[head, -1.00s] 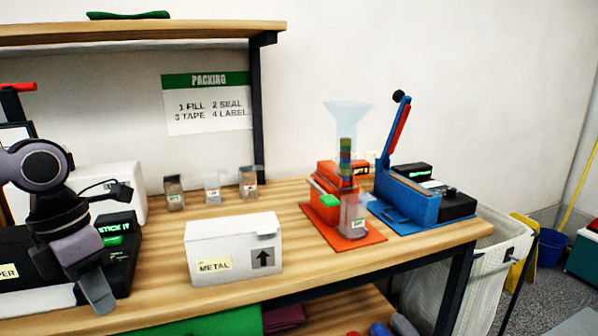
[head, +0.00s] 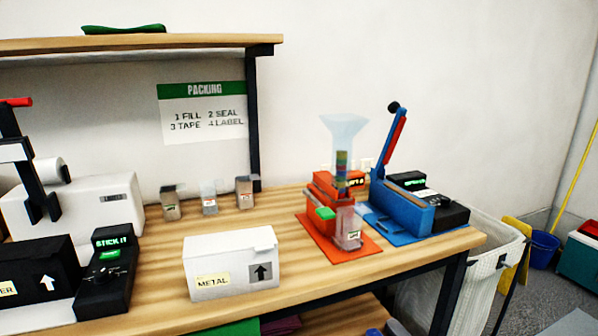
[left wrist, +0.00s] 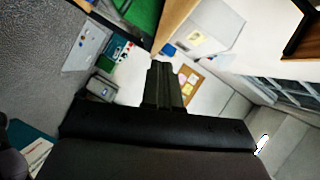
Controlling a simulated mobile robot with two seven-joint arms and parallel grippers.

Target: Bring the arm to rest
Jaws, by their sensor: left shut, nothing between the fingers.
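My left gripper (left wrist: 165,82) shows in the left wrist view, its dark fingers together with nothing between them. It is held in the air, apart from the bench and its boxes. It is not in the head view now. My right gripper is in neither view. The wooden workbench (head: 155,285) fills the lower left of the head view.
On the bench are a white METAL box (head: 215,258), a black label device (head: 110,265), several small containers (head: 209,200), an orange filling station (head: 322,190) and a blue lever sealer (head: 400,205). A white bin (head: 490,240) stands at the right.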

